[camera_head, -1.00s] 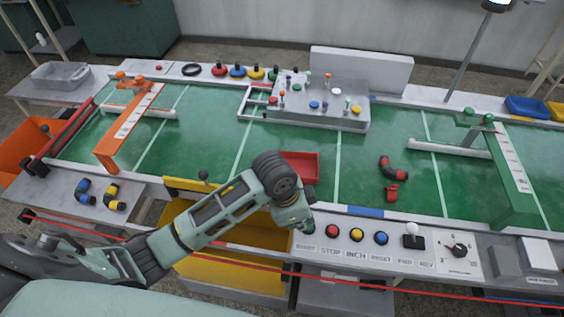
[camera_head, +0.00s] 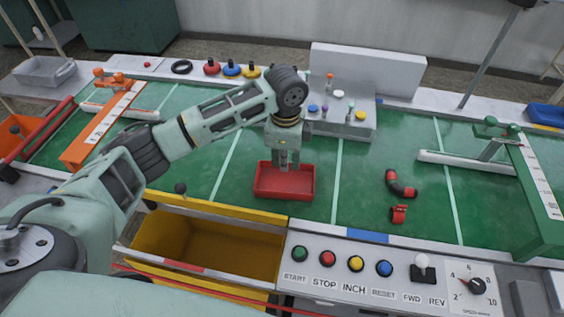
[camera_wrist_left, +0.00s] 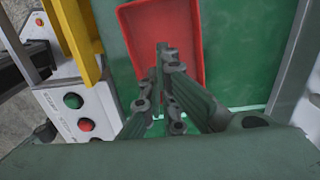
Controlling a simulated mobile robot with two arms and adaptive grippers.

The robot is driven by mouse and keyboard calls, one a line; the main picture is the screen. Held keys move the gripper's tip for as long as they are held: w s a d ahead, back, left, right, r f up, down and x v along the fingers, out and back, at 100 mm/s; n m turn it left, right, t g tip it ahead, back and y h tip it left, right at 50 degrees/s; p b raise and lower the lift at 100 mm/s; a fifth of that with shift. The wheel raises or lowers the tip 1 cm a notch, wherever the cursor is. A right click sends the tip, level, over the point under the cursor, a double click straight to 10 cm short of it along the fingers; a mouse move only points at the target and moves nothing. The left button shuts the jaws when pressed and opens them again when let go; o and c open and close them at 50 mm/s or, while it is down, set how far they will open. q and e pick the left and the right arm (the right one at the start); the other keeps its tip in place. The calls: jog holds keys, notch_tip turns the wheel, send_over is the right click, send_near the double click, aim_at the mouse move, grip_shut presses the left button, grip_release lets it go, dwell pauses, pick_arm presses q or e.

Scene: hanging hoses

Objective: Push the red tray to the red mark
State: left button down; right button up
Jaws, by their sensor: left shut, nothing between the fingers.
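The red tray (camera_head: 265,194) lies on the green belt, left of a pale cross line and behind the front rail. My left gripper (camera_head: 288,166) points down at the tray's far side, shut with nothing in it. In the head view its fingertips overlap the tray's far wall; whether they touch it I cannot tell. In the left wrist view the shut fingers (camera_wrist_left: 166,52) reach across the red tray (camera_wrist_left: 185,25). A red strip (camera_head: 185,265) shows on the front edge of the yellow bin; I cannot tell if it is the red mark. My right gripper is out of view.
The open yellow bin (camera_head: 160,245) stands before the belt at the left. The button panel (camera_head: 340,290) lies to its right. A black-and-red hose piece (camera_head: 400,184) and a small red part (camera_head: 399,214) lie right of the tray. A grey fixture (camera_head: 345,120) stands behind.

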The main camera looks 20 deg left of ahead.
aim_at(207, 174)
pick_arm(q)
notch_tip(207, 174, down, 4)
jog(key=shift+s+r, duration=0.1)
notch_tip(207, 174, down, 4)
jog(key=shift+r+p, duration=0.1)
jog(key=shift+p, duration=0.2)
jog(key=a+p, duration=0.1)
jog(key=a, duration=0.2)
jog(key=shift+s+a, duration=0.1)
jog(key=shift+s, duration=0.1)
jog(key=shift+s+a, duration=0.1)
jog(key=shift+a, duration=0.3)
jog(key=a+p, duration=0.1)
jog(key=a, duration=0.1)
jog(key=s+a+p, duration=0.1)
jog(key=a, duration=0.1)
jog(key=a+p, duration=0.2)
jog(key=a, duration=0.1)
jog(key=shift+s, duration=0.25)
jog(key=a, duration=0.4)
jog(key=s+a, duration=0.1)
jog(key=a, duration=0.3)
jog(key=s+a+p, duration=0.1)
jog(key=a, duration=0.3)
jog(key=shift+s+a+f, duration=0.2)
jog(key=shift+s+a, duration=0.05)
jog(key=shift+a, duration=0.15)
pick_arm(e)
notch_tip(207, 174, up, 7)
